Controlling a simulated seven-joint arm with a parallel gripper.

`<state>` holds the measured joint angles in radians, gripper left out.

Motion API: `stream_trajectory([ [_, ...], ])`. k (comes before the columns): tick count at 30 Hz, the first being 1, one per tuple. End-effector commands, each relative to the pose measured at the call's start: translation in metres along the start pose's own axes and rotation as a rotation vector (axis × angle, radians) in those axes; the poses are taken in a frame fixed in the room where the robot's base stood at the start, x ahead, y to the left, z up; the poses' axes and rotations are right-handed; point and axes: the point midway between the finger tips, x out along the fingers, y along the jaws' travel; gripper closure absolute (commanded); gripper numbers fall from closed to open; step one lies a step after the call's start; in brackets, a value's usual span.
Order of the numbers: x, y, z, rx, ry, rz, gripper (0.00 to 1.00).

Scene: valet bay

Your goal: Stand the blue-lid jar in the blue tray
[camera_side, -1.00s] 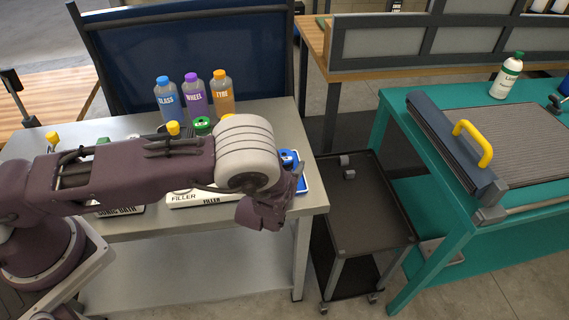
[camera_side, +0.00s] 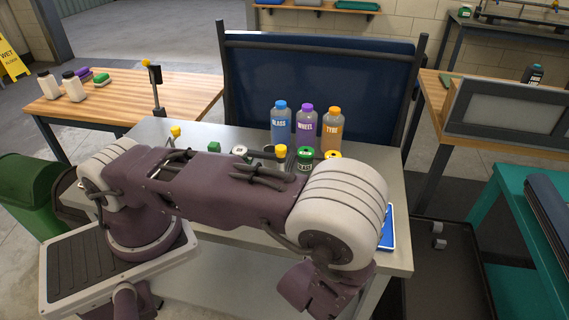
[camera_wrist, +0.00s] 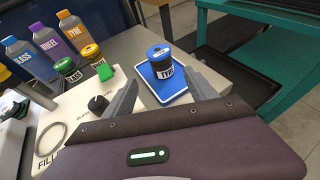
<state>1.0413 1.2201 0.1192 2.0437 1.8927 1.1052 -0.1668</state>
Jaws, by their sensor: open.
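The blue-lid jar (camera_wrist: 168,72), dark with a white label, stands upright on the blue tray (camera_wrist: 146,77) in the wrist view. The tray is flat with a pale rim and lies at the table's corner. In the side view only an edge of the tray (camera_side: 390,232) shows; the jar is hidden behind my arm. My gripper (camera_wrist: 162,80) is open, its two fingers apart on either side of the jar's line and on the near side of it. I see no finger touching the jar. In the side view the gripper's lower end (camera_side: 310,290) hangs at the table's front, fingers not clear.
Bottles labelled glass (camera_wrist: 22,52), wheel (camera_wrist: 47,40) and tyre (camera_wrist: 75,28) stand at the back. A yellow-lid jar (camera_wrist: 91,53), a green-lid jar (camera_wrist: 66,67), a green block (camera_wrist: 106,71) and a black knob (camera_wrist: 98,104) lie left of the tray. A dark cart (camera_wrist: 222,62) stands beyond the table's edge.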

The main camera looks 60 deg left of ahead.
Motion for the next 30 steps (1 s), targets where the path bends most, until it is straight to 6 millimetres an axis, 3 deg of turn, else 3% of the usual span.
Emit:
stream_trajectory([
  [2,-0.001,0.013,0.021,-0.079,-0.009,0.061,0.34],
  [4,-0.007,0.041,0.057,-0.235,-0.021,0.185,0.34],
  [7,-0.032,0.105,0.110,-0.562,-0.028,0.435,0.34],
  [9,-0.062,0.149,0.134,-0.816,-0.021,0.612,0.34],
  [12,-0.116,0.197,0.150,-1.217,0.012,0.841,0.34],
  [14,-0.151,0.213,0.153,-1.474,0.044,0.952,0.34],
  [18,-0.224,0.211,0.158,-2.071,0.151,1.086,0.34],
  [21,-0.257,0.194,0.166,-2.409,0.236,1.068,0.34],
  [25,-0.278,0.177,0.178,-2.664,0.317,1.001,0.34],
  [30,-0.284,0.171,0.182,-2.735,0.348,0.977,0.34],
])
